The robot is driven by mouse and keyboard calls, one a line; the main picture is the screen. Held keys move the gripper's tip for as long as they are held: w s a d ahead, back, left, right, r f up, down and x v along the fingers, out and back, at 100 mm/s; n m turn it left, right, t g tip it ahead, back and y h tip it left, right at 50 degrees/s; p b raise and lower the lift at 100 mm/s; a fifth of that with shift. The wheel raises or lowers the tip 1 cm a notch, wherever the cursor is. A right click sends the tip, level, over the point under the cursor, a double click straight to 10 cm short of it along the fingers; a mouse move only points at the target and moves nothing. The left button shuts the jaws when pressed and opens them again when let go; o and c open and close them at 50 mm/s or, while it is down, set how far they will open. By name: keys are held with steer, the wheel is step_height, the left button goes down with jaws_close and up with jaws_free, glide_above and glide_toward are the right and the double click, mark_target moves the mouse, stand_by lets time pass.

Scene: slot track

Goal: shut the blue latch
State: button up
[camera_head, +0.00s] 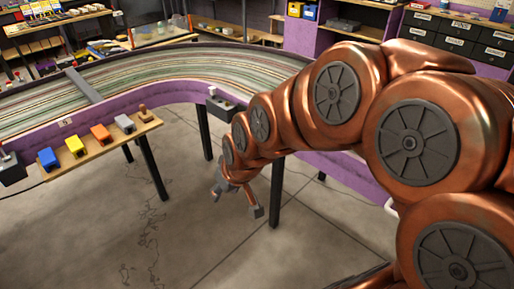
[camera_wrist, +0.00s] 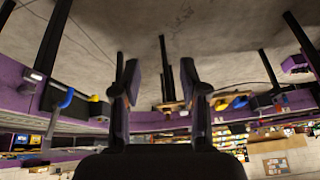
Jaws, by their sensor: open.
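A blue block-like piece (camera_head: 48,158) sits at the left end of a wooden board on the purple track's side in the head view. I cannot tell whether it is the latch. The wrist view looks upside down; a blue curved piece (camera_wrist: 66,98) shows at its left by the purple edge, and another blue piece (camera_wrist: 240,101) shows at its right. Which of these is the blue latch is unclear. My gripper (camera_head: 236,200) is open and empty, low in front of the track, apart from the board. Its two fingers stand spread in the wrist view (camera_wrist: 160,75).
The wooden board (camera_head: 103,150) also carries a yellow block (camera_head: 75,147), an orange block (camera_head: 100,134) and a grey block (camera_head: 125,123). A dark box (camera_head: 222,101) hangs on the purple edge. Dark table legs stand below. Open concrete floor lies in front; my arm hides the right.

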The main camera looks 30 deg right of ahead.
steer(key=w+d+f+m+t+b, duration=0.1)
steer(key=w+d+f+t+b, duration=0.3)
steer(key=w, duration=0.3)
steer(key=w+d+f+t+b, duration=0.3)
steer(key=w+d+f+b, duration=0.1)
steer(key=w+b, duration=0.35)
steer(key=w+d+f+m+t+h+b, duration=0.1)
steer(key=w+d+m+t+h+b, duration=0.15)
steer(key=d+h+b, duration=0.4)
steer(key=w+d+f+m+t+h+b, duration=0.1)
steer(key=w+d+f+m+t+b, duration=0.15)
steer(key=d, duration=0.75)
steer(key=shift+a+r+b+x, duration=0.15)
steer(key=shift+x, duration=1.1)
steer(key=shift+a+r+b+x, duration=0.15)
steer(key=shift+b+x, duration=0.05)
steer(key=shift+x, duration=1)
steer(key=shift+a+r+b+x, duration=0.15)
steer(key=shift+x, duration=1.1)
steer(key=shift+w, duration=0.15)
jaws_close()
